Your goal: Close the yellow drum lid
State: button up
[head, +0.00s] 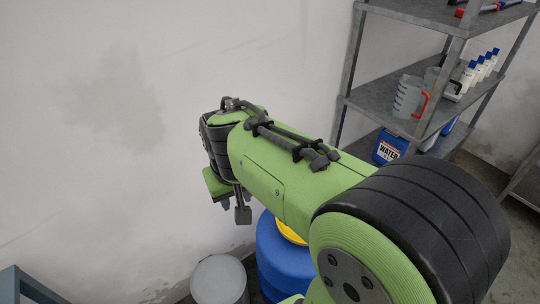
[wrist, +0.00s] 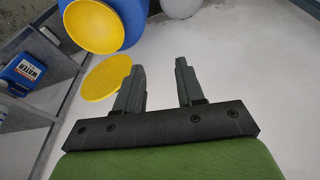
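The blue drum (head: 283,262) stands below my arm in the head view, mostly hidden by it. A yellow part (head: 290,229) shows at its top. In the wrist view the blue drum (wrist: 133,22) is at the top, with a round yellow face (wrist: 95,26). A separate-looking yellow disc (wrist: 101,80), likely the lid, sits beside it, partly behind my left finger; the link between them is hard to tell. My gripper (wrist: 159,68) is open and empty, with a wide gap between its fingers. In the head view only part of it shows, above and left of the drum.
A metal shelf (head: 385,103) at the right holds jugs (head: 408,97), white bottles (head: 478,70) and a blue water container (head: 390,148). A grey round container (head: 219,280) stands left of the drum. A bare wall rises behind.

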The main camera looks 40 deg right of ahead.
jog(key=w+d+f+m+g+h+b, duration=0.3)
jog(key=w+d+f+g+h, duration=0.45)
jog(key=w+d+f, duration=0.75)
jog(key=w+f+n+t+h+b, duration=0.2)
jog(key=w+f+t+h, duration=0.1)
jog(key=w+f+h, duration=0.5)
jog(key=shift+h, duration=0.55)
jog(key=s+d, duration=0.1)
jog(key=d, duration=0.4)
jog(key=s+d+r, duration=0.1)
jog(key=d, duration=0.4)
jog(key=s+d+b, duration=0.1)
jog(key=d, duration=0.4)
jog(key=shift+r, duration=0.3)
jog(key=shift+a, duration=0.1)
grip_shut()
jog(key=shift+f, duration=0.1)
